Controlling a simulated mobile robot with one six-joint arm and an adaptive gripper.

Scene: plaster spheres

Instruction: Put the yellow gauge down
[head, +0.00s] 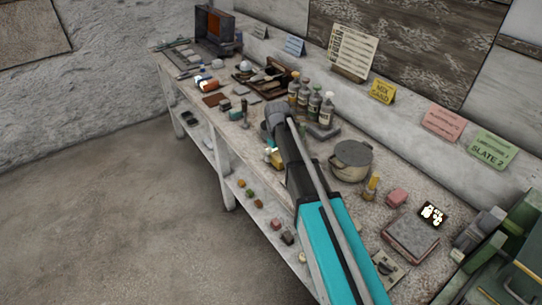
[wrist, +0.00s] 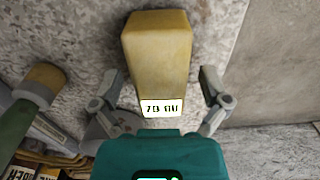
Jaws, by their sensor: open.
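The yellow gauge (wrist: 156,50), a block with a small white display at its near end, lies between my gripper's (wrist: 160,80) two fingers in the wrist view. The fingers are spread, with a visible gap on each side of it. It appears to rest on the speckled bench top (wrist: 70,45). In the head view my arm reaches along the bench and hides most of my gripper. A small yellow patch (head: 276,158) beside the arm may be the gauge.
A grey pot (head: 351,160) stands right of my arm, and several bottles (head: 313,103) stand behind it. A green-and-tan cylinder (wrist: 38,85) lies left of my gripper in the wrist view. The bench's front edge is close, with open floor (head: 120,220) beyond.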

